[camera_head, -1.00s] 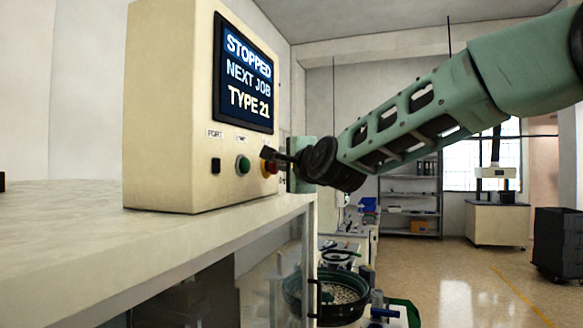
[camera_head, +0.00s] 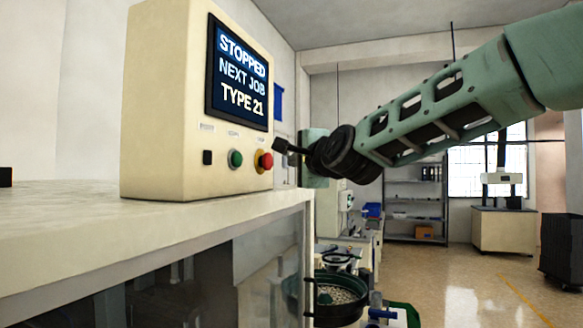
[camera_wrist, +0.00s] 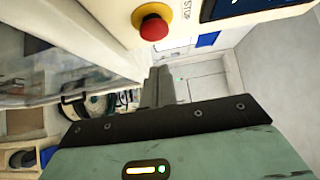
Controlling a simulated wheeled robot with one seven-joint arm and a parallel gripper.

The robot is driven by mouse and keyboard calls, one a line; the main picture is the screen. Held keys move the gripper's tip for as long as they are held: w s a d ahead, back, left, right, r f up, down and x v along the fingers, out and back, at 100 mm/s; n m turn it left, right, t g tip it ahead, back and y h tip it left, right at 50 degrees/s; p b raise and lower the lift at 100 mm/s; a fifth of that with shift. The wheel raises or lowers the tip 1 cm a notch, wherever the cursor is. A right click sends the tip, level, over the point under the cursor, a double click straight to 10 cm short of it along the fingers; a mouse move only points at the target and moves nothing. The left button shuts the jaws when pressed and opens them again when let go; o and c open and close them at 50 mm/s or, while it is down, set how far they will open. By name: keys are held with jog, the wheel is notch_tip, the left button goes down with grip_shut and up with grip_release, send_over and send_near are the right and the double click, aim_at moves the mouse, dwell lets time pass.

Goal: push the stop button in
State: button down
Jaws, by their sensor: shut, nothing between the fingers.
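The stop button is a red mushroom head on a yellow collar (camera_head: 264,160), at the right of the front of a cream control box (camera_head: 155,110). It also shows at the top of the wrist view (camera_wrist: 153,26), beside a label reading STOP. The box's screen (camera_head: 240,75) reads "STOPPED NEXT JOB TYPE 21". My gripper (camera_head: 277,146) is shut and empty, a little right of and above the button in the head view. In the wrist view its fingers (camera_wrist: 159,78) lie below the button, with a gap between them.
A green button (camera_head: 235,158) and a black switch (camera_head: 207,157) sit left of the stop button. The box stands on a pale bench (camera_head: 150,235). A bowl feeder (camera_head: 340,292) stands lower, past the bench end.

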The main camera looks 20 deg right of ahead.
jog(key=s+d+b, duration=0.1)
jog(key=s+b, duration=0.1)
jog(key=s, duration=0.6)
jog(key=shift+d, duration=0.35)
jog(key=s+a+f+n+g+y, duration=0.1)
jog(key=s+a+f+n+g, duration=0.35)
jog(key=f, duration=0.45)
jog(key=s+a+f+n+g, duration=0.3)
jog(key=s+f+n, duration=0.2)
jog(key=f, duration=0.4)
jog(key=s+a+f+n+g+y, duration=0.1)
jog(key=s+a+f+n+g, duration=0.3)
jog(key=f, duration=0.5)
jog(key=s+d+f+n+g+h, duration=0.2)
jog(key=s+d+f+n+g, duration=0.1)
jog(key=s+f+n, duration=0.2)
jog(key=s+d+f+n+g+h, duration=0.2)
jog(key=s+f+n, duration=0.3)
jog(key=s+f, duration=0.4)
jog(key=s+d+g, duration=0.1)
jog(key=s, duration=0.4)
jog(key=shift+s+a+n, duration=0.1)
jog(key=shift+a+n, duration=0.05)
jog(key=shift+n, duration=0.1)
